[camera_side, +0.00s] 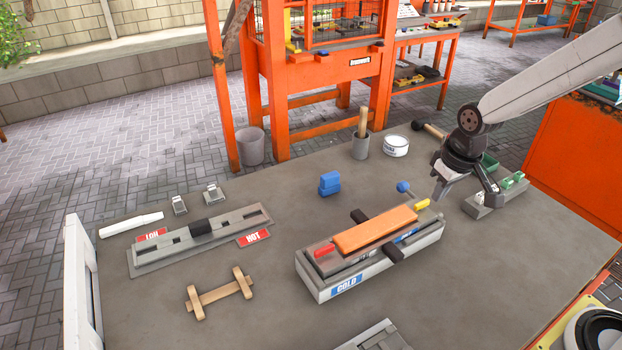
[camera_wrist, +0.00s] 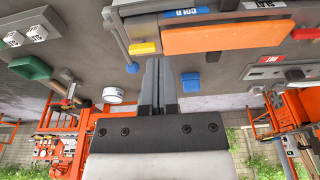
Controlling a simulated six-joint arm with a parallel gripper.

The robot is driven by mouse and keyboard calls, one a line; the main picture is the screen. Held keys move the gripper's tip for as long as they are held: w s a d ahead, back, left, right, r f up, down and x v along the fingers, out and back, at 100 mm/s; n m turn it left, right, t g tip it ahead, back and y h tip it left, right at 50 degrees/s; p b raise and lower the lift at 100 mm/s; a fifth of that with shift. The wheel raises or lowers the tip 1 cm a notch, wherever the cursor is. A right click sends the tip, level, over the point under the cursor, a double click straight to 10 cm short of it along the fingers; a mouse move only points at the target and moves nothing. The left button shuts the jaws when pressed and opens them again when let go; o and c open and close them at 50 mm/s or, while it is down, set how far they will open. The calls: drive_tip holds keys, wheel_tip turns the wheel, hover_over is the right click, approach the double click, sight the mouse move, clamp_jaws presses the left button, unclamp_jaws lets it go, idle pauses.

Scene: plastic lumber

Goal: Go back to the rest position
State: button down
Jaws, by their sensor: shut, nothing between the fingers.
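My gripper (camera_side: 439,194) is shut and empty at the right of the grey workbench (camera_side: 240,300), beyond the right end of the grey mould marked COLD (camera_side: 318,291). In the wrist view my gripper (camera_wrist: 159,60) shows its two fingers side by side with nothing between them. An orange plank (camera_side: 375,230) lies along the top of the mould, and it also shows in the wrist view (camera_wrist: 215,39). A yellow block (camera_side: 422,204) and a blue ball-ended lever (camera_side: 403,187) are at the mould's near-gripper end. The gripper looks apart from them.
A blue block (camera_side: 329,183), a white can (camera_side: 396,146) and a grey cup (camera_side: 360,147) stand behind the mould. A wooden piece (camera_side: 219,292) lies at front left. A grey holder with green parts (camera_side: 484,208) stands right.

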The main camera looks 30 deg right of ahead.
drive_tip(key=s+a+f, duration=0.1)
drive_tip(key=s+f, duration=0.1)
drive_tip(key=s, duration=0.6)
drive_tip(key=shift+a+t, duration=0.3)
